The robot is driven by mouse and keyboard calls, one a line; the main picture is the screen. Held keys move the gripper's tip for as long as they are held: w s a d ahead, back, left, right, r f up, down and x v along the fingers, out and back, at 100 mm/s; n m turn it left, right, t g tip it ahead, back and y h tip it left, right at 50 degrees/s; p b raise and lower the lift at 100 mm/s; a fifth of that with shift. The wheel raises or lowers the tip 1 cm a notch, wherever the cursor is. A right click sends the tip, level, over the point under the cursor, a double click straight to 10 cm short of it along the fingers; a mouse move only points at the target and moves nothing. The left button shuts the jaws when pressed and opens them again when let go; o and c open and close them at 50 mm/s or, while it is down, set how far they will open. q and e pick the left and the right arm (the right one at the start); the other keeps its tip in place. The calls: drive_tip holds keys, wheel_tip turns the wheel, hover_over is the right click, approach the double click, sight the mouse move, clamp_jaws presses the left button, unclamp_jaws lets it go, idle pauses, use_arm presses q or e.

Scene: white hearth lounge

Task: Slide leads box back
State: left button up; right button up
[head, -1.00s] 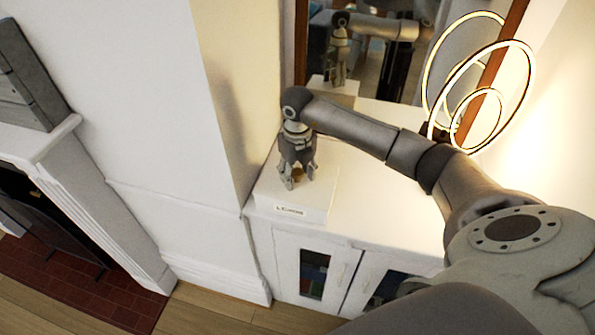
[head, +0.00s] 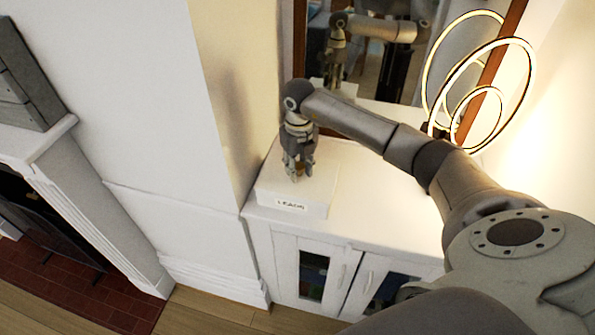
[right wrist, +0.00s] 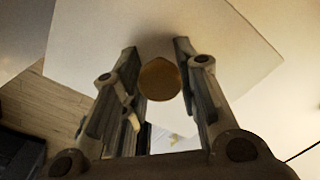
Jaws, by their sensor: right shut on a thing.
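The leads box (head: 318,203), white with a flat lid and a small "LEADS" label (head: 290,204) on its front, stands on the white cabinet top beside the wall corner. In the right wrist view, its pale lid (right wrist: 240,55) lies beyond my fingers. My right gripper (head: 298,173) points down onto the lid. In the right wrist view, my right gripper (right wrist: 156,48) has its fingers on either side of a round brownish knob (right wrist: 160,80) on the lid, and is shut on it. My left gripper is not in view.
The cabinet top (head: 385,185) is clear to the right of the box. A ring-shaped lamp (head: 530,75) stands at the back right. A framed mirror (head: 385,75) stands behind. The wall corner (head: 225,110) is close on the box's left.

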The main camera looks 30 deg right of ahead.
drive_tip(key=w+d+b, duration=0.7)
drive_tip(key=d, duration=0.2)
drive_tip(key=shift+w, duration=0.35)
idle(1.8)
drive_tip(key=o, duration=1.1)
drive_tip(key=shift+r, duration=0.1)
wheel_tip(320, 180, up, 12)
drive_tip(key=shift+f, duration=0.1)
drive_tip(key=shift+a, duration=0.1)
